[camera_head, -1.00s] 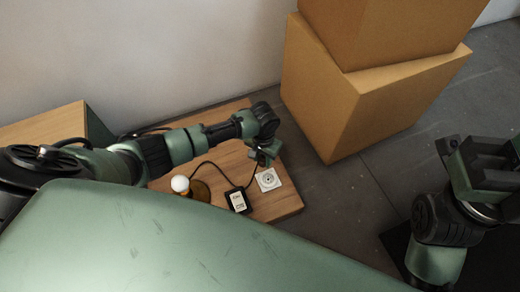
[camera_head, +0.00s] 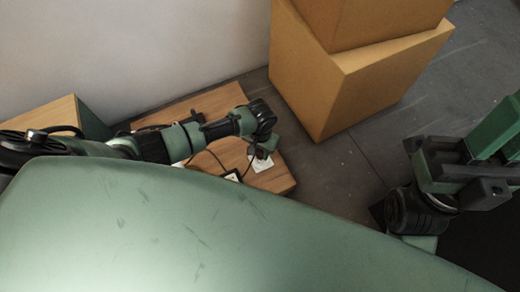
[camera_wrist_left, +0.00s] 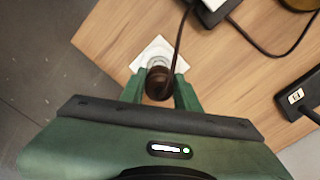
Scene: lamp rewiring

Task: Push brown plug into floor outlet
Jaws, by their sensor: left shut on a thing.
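My left gripper (camera_wrist_left: 160,92) is shut on the brown plug (camera_wrist_left: 158,84), whose dark cord runs up from it in the left wrist view. The plug is over the round face of the white floor outlet (camera_wrist_left: 149,53). I cannot tell how deep the plug sits. In the head view, my left gripper (camera_head: 263,151) covers part of the outlet (camera_head: 261,164) and hides the plug. My right gripper (camera_head: 503,136) is at the right edge, its fingers apart, far from the outlet; its fingertips are partly out of frame.
The outlet is on a wooden board (camera_head: 275,180). A black box with a white label (camera_head: 232,177) lies beside it. A black cord-mounted unit (camera_wrist_left: 300,97) is at the right in the wrist view. Stacked cardboard boxes (camera_head: 315,85) stand behind, right of the board. Grey floor lies between.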

